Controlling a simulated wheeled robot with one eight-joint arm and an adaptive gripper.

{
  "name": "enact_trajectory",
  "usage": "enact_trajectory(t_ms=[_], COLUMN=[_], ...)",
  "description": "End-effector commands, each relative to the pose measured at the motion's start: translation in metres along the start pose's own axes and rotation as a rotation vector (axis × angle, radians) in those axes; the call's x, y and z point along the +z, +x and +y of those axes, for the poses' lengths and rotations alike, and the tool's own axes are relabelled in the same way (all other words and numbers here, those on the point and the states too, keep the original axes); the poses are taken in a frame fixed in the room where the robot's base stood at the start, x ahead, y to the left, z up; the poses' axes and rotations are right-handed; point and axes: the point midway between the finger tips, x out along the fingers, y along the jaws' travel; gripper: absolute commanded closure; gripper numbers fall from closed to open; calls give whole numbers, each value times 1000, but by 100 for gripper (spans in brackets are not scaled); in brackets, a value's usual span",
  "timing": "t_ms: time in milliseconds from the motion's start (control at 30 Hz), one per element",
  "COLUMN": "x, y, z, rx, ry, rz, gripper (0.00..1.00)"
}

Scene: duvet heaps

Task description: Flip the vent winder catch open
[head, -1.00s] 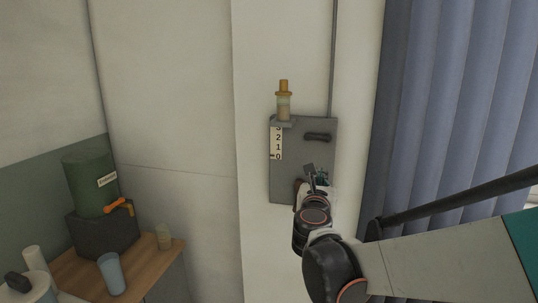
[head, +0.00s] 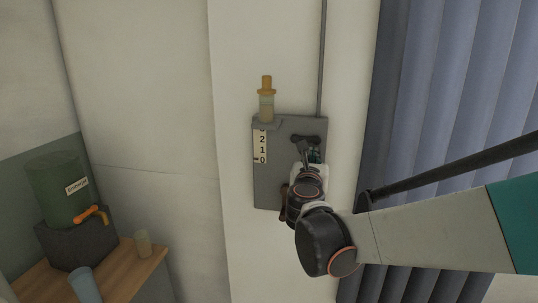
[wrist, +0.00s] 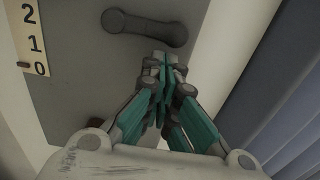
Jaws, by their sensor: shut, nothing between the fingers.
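The vent winder is a grey plate (head: 270,185) on the pale wall column, with a number strip (head: 260,145) on its left side. A dark, bar-shaped catch (wrist: 145,26) lies nearly level on the plate in the wrist view, with a round knob at each end; in the head view the catch (head: 305,139) is at the plate's upper right. My gripper (wrist: 161,60) is shut and empty. Its fingertips are just below the catch's right end; I cannot tell whether they touch it. My wrist covers the plate's lower right part in the head view.
A bottle with an amber top (head: 266,100) stands on a small ledge at the plate's upper left. Blue-grey vertical blinds (head: 450,80) hang to the right.

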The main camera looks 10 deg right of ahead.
Motion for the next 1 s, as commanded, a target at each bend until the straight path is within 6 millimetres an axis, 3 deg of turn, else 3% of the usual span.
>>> enact_trajectory(t_ms=[133,1000], x=[4,9], y=[-7,-8], z=[3,0], rx=[9,9], ry=[0,-96], rz=[0,0], gripper=[100,100])
